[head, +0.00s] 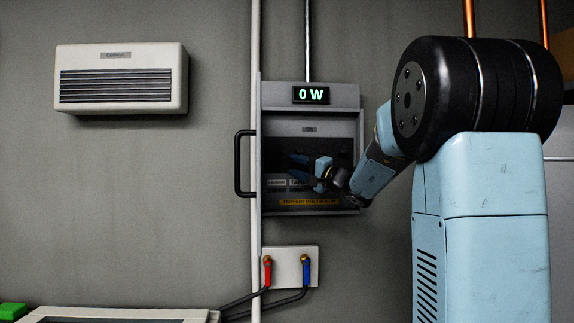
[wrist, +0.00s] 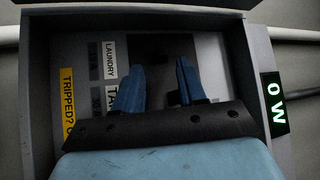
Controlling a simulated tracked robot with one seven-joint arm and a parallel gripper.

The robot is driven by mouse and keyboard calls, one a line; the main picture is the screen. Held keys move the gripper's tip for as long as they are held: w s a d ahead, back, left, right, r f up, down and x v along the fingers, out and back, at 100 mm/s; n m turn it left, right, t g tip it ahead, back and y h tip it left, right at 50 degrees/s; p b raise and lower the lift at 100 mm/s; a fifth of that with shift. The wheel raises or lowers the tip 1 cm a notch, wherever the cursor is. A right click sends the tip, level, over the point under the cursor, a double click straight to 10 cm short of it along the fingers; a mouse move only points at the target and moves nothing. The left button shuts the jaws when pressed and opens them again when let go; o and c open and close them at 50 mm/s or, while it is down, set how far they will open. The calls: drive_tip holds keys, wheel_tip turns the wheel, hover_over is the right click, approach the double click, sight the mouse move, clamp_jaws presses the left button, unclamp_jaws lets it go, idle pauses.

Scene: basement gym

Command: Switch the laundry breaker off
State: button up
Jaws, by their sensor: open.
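The grey breaker panel (head: 310,100) is on the wall, its door open on the left with a black handle (head: 238,163). In the wrist view, a white label reading LAUNDRY (wrist: 110,60) is left of my fingers, beside a second white label starting TA (wrist: 111,94). My gripper (head: 309,168) is at the front of the panel; its two blue fingers (wrist: 160,65) are apart with nothing clearly held between them. Dark breaker parts show near the fingers. The laundry switch itself and its position are hard to make out, partly hidden by my gripper.
A lit display reading 0 W (head: 311,95) tops the panel. A yellow label beginning TRIPPED? (wrist: 68,95) is at its lower edge. A white wall heater (head: 120,80) hangs left; bare wall lies between.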

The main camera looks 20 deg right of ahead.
drive_tip(key=v, duration=0.8)
drive_tip(key=shift+s+d+f, duration=0.1)
drive_tip(key=shift+s+f, duration=0.05)
